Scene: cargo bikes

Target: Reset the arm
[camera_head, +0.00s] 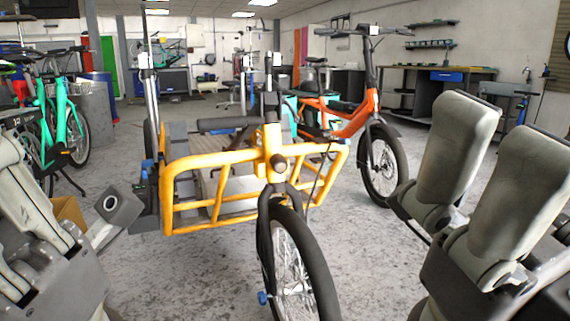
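My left gripper (65,180) is at the left edge, close to the camera and partly cut off by the frame. Its grey fingers are spread apart with nothing between them. One dark, squarish fingertip pad lies just left of the yellow cargo bike's front rack. My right gripper (503,128) is at the right edge, with two thick grey fingers pointing up and a gap between them. It looks empty. Both grippers appear apart from the bikes.
A yellow cargo bike (215,158) stands in front of me, its front wheel (295,270) nearest. An orange bike (355,117) stands behind it, right. Teal bikes (62,118) stand left. A workbench (435,85) lines the back right. Grey floor is free between bike and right arm.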

